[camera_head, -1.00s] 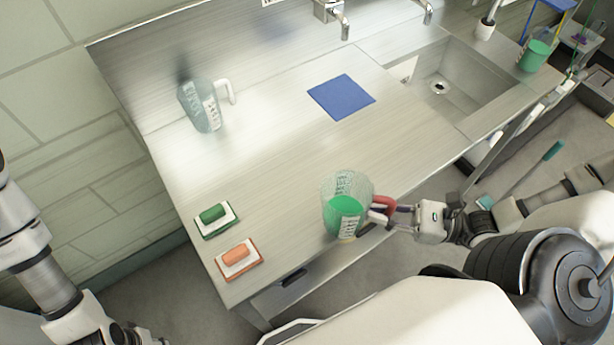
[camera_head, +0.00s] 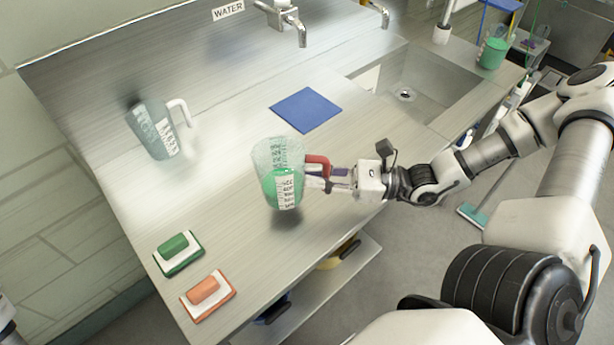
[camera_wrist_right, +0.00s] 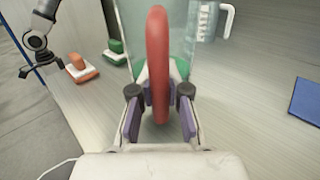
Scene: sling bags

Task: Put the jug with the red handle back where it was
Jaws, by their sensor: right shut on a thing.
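The jug with the red handle (camera_head: 262,165) is clear, with printed scales and green contents. It is upright or slightly tilted above the steel counter (camera_head: 225,215), with a shadow beneath it. My right gripper (camera_head: 330,178) is shut on its red handle, which stands between the finger pads in the right wrist view (camera_wrist_right: 158,60). A second clear jug with a white handle (camera_head: 155,132) stands at the counter's back left. My left gripper (camera_wrist_right: 38,58) shows small and dark in the right wrist view; its fingers are too unclear to judge.
A blue mat (camera_head: 306,109) lies behind the held jug. A green sponge (camera_head: 174,243) and an orange sponge (camera_head: 204,290) sit on trays at the front left. A sink (camera_head: 420,90) is at the right. The counter between the jugs is clear.

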